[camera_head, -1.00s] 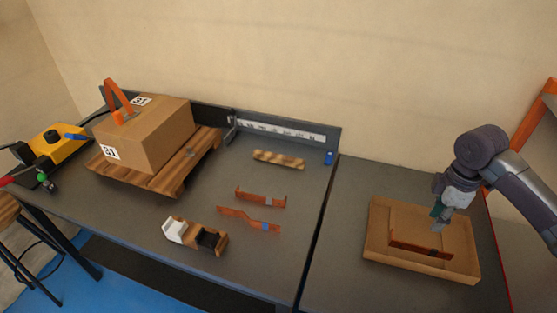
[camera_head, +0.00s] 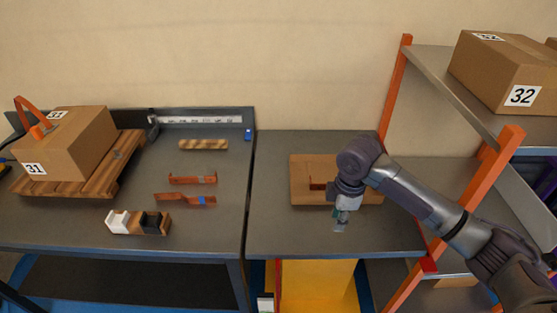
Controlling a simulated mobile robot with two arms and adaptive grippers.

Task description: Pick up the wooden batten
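The wooden batten (camera_head: 203,144) is a short light-brown striped bar. It lies flat near the back of the left table, in front of the ruler strip. My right gripper (camera_head: 339,226) points down over the front of the right table, at the front edge of the cardboard tray and well to the right of the batten. Its fingertips are small and partly blurred, so I cannot tell whether they are open or shut. My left gripper is out of view.
Two copper busbars (camera_head: 193,180) (camera_head: 185,199) lie in front of the batten. A wooden block with white and black holders (camera_head: 140,223) stands nearer. Box 31 (camera_head: 75,143) sits on a pallet at left. The cardboard tray (camera_head: 298,180) holds another bar. An orange-post shelf (camera_head: 395,85) stands right.

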